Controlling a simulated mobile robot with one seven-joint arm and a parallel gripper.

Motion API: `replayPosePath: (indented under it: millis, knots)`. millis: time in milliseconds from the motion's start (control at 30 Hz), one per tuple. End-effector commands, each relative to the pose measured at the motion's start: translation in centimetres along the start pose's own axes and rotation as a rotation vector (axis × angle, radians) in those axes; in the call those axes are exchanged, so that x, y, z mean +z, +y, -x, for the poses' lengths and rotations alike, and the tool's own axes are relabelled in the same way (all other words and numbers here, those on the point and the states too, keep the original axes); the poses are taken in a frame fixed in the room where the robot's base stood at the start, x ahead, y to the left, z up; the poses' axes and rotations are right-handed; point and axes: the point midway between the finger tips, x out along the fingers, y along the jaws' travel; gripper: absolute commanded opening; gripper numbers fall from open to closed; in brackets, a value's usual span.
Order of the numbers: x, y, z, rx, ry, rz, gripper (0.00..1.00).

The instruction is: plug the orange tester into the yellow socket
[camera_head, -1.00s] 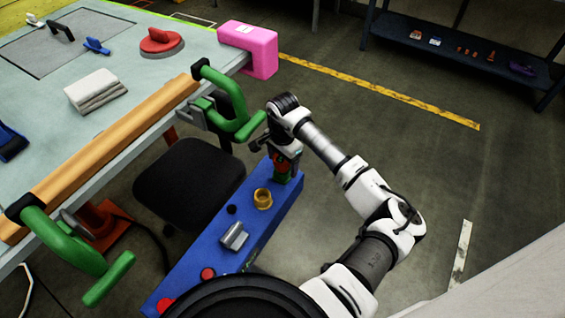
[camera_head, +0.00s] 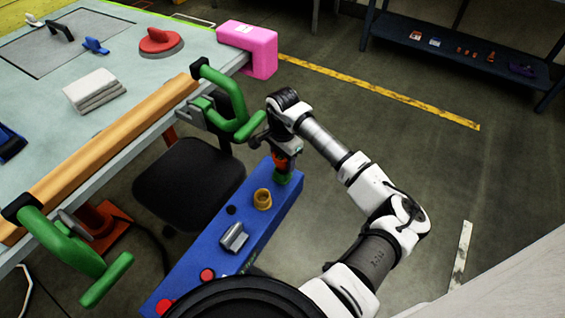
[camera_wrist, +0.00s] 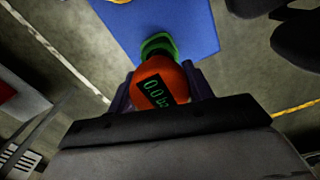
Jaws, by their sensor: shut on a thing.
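My gripper (camera_head: 284,146) is shut on the orange tester (camera_head: 280,161), at the far end of the blue bench (camera_head: 270,232). In the wrist view the tester (camera_wrist: 168,78), with a dark display and green digits, sits between the two fingers. A green piece (camera_head: 284,178) is on the bench just below the tester; it also shows beyond the tester in the wrist view (camera_wrist: 157,42). I cannot tell whether they touch. The yellow socket (camera_head: 262,199) stands upright on the bench, nearer the camera. Its edge just shows in the wrist view (camera_wrist: 120,1).
A grey metal block (camera_head: 234,237) and red buttons (camera_head: 207,275) are nearer on the bench. A green clamp (camera_head: 236,108) on the table edge is close left of my gripper. A black stool (camera_head: 190,182) stands left of the bench. Floor to the right is open.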

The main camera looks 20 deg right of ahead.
Motion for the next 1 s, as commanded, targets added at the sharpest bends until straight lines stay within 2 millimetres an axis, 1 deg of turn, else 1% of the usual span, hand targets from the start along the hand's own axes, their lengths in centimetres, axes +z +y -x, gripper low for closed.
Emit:
replayPosePath:
  millis: [200, 300, 400, 600, 1000]
  knots:
    - [-0.1, -0.1, 4.2, -0.002, 0.007, 0.003, 0.29]
    - [-0.1, 0.0, 6.1, -0.002, 0.006, 0.002, 0.29]
    - [-0.1, 0.0, 7.4, -0.001, 0.004, 0.002, 0.29]
    - [0.0, 0.0, 9.2, -0.002, 0.003, 0.001, 0.29]
    - [0.0, 0.0, 11.1, -0.001, 0.002, 0.002, 0.29]
